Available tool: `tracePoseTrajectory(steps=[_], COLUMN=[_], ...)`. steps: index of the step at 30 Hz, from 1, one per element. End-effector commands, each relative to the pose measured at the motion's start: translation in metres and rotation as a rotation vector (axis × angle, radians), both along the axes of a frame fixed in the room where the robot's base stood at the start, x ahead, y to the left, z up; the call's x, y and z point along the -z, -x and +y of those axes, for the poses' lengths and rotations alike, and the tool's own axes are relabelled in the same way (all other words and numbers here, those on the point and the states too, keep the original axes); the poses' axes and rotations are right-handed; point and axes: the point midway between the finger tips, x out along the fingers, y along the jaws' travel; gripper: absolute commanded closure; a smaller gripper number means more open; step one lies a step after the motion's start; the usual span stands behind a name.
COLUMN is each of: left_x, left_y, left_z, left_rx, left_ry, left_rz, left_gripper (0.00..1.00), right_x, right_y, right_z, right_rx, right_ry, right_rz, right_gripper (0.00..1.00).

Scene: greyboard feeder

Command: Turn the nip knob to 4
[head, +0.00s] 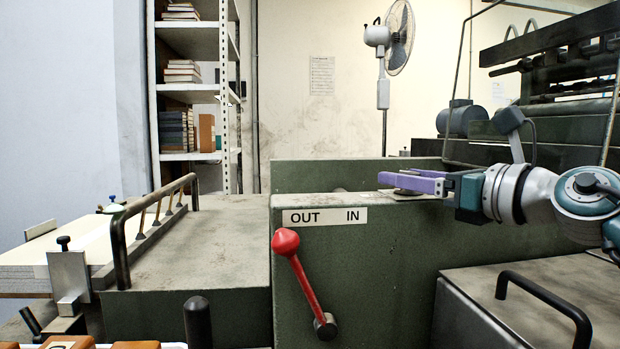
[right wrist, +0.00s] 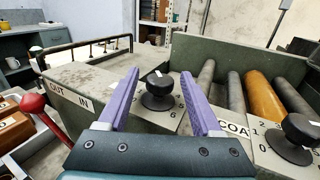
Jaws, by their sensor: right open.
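A black round knob (right wrist: 158,92) stands on the green machine's top, with printed numerals including 4 and 6 to its right. A small white mark shows near the top of its far side. Its name label is not readable, so I cannot tell for sure that it is the nip knob. My right gripper (right wrist: 160,75) is open, with one purple finger on each side of this knob; contact is not visible. In the head view my right gripper (head: 391,179) is low over the machine top and mostly hides the knob. My left gripper is not in view.
A second black knob (right wrist: 298,132) with a numbered dial stands to the right, near a partly hidden "COA" label (right wrist: 232,128). A red-handled lever (head: 301,276) stands below the OUT/IN plate (head: 325,217). Rollers (right wrist: 264,95) lie behind the knobs.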

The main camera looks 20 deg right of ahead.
Motion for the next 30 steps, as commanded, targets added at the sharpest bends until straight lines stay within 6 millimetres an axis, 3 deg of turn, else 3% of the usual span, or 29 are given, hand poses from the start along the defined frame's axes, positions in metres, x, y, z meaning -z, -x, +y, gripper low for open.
tracePoseTrajectory(steps=[10, 27, 30], left_x=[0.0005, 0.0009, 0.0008], left_y=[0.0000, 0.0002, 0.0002], left_z=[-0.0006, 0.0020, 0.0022], left_rx=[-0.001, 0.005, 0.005], left_ry=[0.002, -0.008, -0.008], left_rz=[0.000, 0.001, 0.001], left_gripper=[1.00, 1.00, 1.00], right_x=[0.0000, -0.0002, -0.0002], right_y=[-0.0036, -0.0034, -0.0034], right_z=[0.0010, 0.0009, 0.0009], right_rx=[-0.001, 0.000, 0.000], right_ry=[-0.001, 0.000, 0.000], right_rz=[0.000, 0.000, 0.000], right_gripper=[0.34, 0.98, 1.00])
